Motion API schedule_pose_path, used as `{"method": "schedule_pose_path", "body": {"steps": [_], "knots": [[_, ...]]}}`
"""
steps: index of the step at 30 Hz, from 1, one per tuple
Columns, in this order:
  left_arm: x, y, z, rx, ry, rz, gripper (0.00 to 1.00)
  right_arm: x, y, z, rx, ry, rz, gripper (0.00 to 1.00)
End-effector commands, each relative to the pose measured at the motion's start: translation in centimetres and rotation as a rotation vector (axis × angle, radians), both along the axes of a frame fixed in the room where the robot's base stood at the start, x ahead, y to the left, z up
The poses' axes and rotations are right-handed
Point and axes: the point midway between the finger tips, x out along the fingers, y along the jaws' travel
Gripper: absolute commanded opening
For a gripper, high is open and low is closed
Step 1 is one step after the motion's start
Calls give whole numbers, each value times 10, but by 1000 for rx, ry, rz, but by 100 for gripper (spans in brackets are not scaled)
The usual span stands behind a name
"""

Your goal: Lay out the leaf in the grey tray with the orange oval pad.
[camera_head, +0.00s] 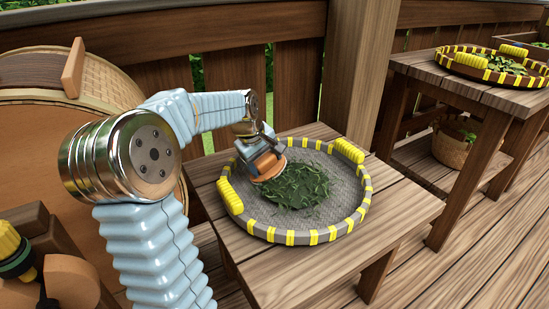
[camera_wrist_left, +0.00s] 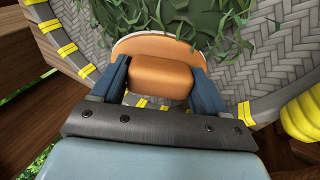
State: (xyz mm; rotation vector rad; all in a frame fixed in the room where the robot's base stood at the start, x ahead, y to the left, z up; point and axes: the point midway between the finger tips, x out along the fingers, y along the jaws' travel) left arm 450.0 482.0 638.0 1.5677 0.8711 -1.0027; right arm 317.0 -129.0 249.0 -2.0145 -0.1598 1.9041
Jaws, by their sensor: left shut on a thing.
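The grey tray (camera_head: 331,222) is round and woven, with yellow bands and two yellow grips, and stands on a small wooden table. A heap of green leaf (camera_head: 298,186) lies in its middle; it also shows at the top of the left wrist view (camera_wrist_left: 205,22). My left gripper (camera_head: 263,166) is shut on the orange oval pad (camera_wrist_left: 160,76), whose block sits between both fingers. The pad (camera_head: 270,173) is over the tray at the leaf's upper left edge. I cannot tell whether it touches the leaf. My right gripper is not in view.
The small table (camera_head: 384,232) has bare wood around the tray. A second wooden table (camera_head: 440,76) at the right holds a brown tray (camera_head: 462,70) of leaves, with a basket (camera_head: 453,147) below. Wooden railing runs behind. A round woven thing (camera_head: 105,82) stands at the left.

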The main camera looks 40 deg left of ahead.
Motion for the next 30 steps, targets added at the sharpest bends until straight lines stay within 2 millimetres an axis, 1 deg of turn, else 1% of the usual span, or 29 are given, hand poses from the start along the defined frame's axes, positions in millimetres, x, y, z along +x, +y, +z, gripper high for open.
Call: {"method": "schedule_pose_path", "body": {"steps": [1, 6, 9, 16, 30], "knots": [[-8, -1, -1, 0, -2, 1, 7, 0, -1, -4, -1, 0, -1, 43], [-31, -3, -1, 1, -1, 2, 7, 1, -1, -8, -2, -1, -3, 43], [-22, -17, 1, -1, 1, -4, 7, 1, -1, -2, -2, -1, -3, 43], [-7, -46, 1, 0, 0, -3, 7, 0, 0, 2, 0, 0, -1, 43], [26, -104, 0, 1, 0, -3, 7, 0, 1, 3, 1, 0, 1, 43]]}}
